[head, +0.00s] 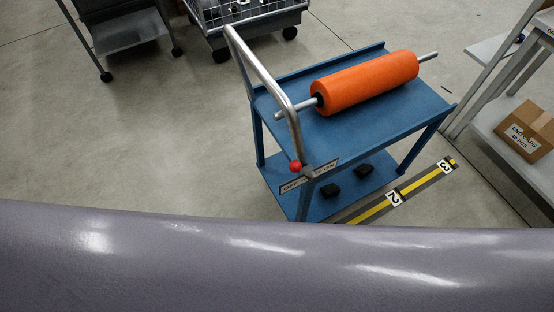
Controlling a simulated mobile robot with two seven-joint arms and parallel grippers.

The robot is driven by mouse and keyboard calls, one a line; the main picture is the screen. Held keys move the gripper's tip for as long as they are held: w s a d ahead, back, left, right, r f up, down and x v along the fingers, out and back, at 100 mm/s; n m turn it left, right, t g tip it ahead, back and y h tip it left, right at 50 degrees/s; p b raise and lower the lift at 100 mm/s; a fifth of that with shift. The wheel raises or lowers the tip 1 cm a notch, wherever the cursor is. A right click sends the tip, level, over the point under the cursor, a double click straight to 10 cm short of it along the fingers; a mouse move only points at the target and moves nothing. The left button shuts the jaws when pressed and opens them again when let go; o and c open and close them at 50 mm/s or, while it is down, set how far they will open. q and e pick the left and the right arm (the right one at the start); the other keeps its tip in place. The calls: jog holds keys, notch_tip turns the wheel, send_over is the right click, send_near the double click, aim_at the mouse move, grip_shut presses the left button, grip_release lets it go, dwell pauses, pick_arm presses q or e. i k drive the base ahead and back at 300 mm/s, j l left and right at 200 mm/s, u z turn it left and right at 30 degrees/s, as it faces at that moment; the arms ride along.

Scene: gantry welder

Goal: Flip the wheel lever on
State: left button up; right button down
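A blue cart (370,128) stands right of centre in the head view. A small lever with a red ball knob (296,166) sits at its near left corner, below the silver push handle (262,75). A white label (310,176) beside the lever reads OFF at its left end and ON at its right end; its middle word is hard to read. The knob is nearer the OFF end. Neither of my grippers shows in the head view, and nothing visible touches the lever.
An orange roll (368,82) on a metal bar lies on the cart. Black blocks (332,192) sit on its lower shelf. Yellow-black floor tape (420,184) runs beside it. A cardboard box (526,131) is on the right shelf. A smooth grey-violet surface blocks the bottom. Floor (150,140) left is clear.

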aim_at(295, 166)
jog(key=k+j+z, duration=0.1)
jog(key=k+j, duration=0.2)
jog(key=j, duration=0.25)
jog(key=k+j, duration=0.3)
jog(key=j, duration=0.2)
jog(key=k+j+z, duration=0.15)
jog(key=k+j, duration=0.2)
jog(key=j, duration=0.15)
